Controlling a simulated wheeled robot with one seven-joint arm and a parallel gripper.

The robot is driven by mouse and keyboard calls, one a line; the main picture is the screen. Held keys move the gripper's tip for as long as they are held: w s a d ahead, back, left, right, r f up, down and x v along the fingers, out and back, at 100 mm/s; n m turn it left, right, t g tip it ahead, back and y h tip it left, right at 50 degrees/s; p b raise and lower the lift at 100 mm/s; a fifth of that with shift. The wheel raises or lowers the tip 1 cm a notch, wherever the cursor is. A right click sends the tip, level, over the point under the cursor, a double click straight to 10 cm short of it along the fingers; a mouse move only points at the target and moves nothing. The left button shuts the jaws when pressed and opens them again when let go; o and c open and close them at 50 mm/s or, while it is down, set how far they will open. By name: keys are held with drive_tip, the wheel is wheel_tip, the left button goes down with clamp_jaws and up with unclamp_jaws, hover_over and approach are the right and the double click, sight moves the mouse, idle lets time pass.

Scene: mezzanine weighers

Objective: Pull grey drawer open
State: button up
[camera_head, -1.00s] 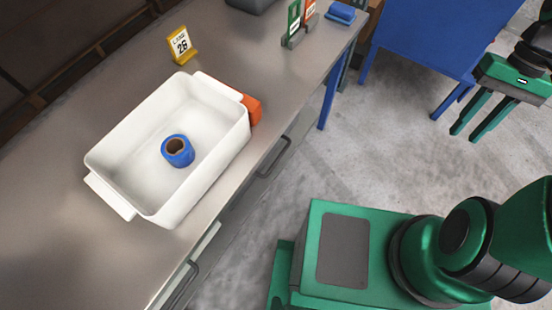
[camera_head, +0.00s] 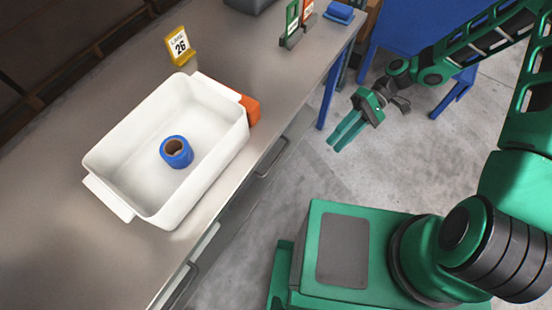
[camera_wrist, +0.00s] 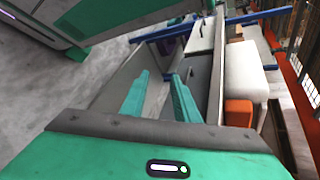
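The grey drawer (camera_head: 290,139) is set under the worktop edge, with a dark bar handle (camera_head: 272,160) on its front. It looks closed. In the wrist view its grey front (camera_wrist: 197,78) shows beyond and right of my fingers. My gripper (camera_head: 333,142) is in the air over the floor, out in front and to the right of the drawer, apart from the handle. Its two green fingers (camera_wrist: 160,92) are spread with nothing between them.
A paler drawer (camera_head: 203,245) with its own handle is at the lower left. On the worktop stand a white tray (camera_head: 108,200) holding a blue roll (camera_head: 177,152), an orange block (camera_head: 252,110) and a yellow sign (camera_head: 180,46). A blue table (camera_head: 392,35) is behind my gripper.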

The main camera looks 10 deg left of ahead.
sight(275, 161)
drive_tip(key=s+a+f+y, duration=0.1)
drive_tip(key=s+a, duration=0.2)
drive_tip(key=a, duration=0.2)
drive_tip(key=s+a+n+g+y, duration=0.1)
drive_tip(key=s+a, duration=0.2)
drive_tip(key=a, duration=0.3)
drive_tip(key=s+a+f+g+y, duration=0.1)
drive_tip(key=s+a+y, duration=0.1)
drive_tip(key=a, duration=0.4)
drive_tip(key=shift+s+f, duration=0.3)
drive_tip(key=shift+s, duration=0.3)
clamp_jaws()
